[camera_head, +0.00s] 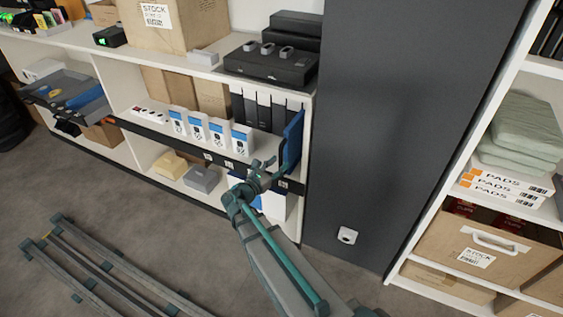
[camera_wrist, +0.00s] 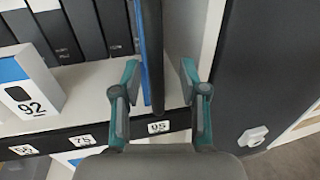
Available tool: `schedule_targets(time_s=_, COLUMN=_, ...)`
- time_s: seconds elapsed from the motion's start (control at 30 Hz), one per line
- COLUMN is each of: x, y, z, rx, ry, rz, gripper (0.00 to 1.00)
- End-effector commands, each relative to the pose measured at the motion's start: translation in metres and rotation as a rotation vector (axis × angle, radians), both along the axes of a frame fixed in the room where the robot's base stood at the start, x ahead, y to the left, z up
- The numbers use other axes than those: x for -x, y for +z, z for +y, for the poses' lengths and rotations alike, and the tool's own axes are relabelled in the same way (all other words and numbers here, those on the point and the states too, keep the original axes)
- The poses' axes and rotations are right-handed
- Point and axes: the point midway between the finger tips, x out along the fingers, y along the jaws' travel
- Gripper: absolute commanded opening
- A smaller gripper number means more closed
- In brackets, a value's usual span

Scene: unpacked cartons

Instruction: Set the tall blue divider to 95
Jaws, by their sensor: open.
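The tall blue divider (camera_head: 293,138) stands upright at the right end of the middle shelf. In the wrist view, its blue face (camera_wrist: 141,45) and dark front edge (camera_wrist: 154,60) run down between my fingers. My gripper (camera_head: 268,164) is in front of the shelf at the divider's lower part. In the wrist view my gripper (camera_wrist: 160,72) is open, one finger on each side of the divider, the left one closer. Contact cannot be told. The label 95 (camera_wrist: 158,127) is on the dark shelf strip, just below the divider's lower front end.
Dark binders (camera_wrist: 85,28) stand left of the divider, and a white-blue box marked 92 (camera_wrist: 30,90) is further left. Labels such as 75 (camera_wrist: 82,140) continue along the strip. A white side panel (camera_wrist: 208,35) and a dark grey column (camera_head: 350,130) bound the right.

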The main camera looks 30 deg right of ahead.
Motion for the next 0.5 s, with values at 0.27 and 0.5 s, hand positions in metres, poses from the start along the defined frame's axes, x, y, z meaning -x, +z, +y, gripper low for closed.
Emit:
schedule_targets(time_s=0.27, x=0.023, y=0.000, z=0.050, rx=0.000, ry=0.002, rz=0.000, gripper=0.43)
schedule_targets(time_s=0.5, x=0.035, y=0.000, z=0.077, rx=0.000, ry=-0.001, rz=0.001, gripper=0.43)
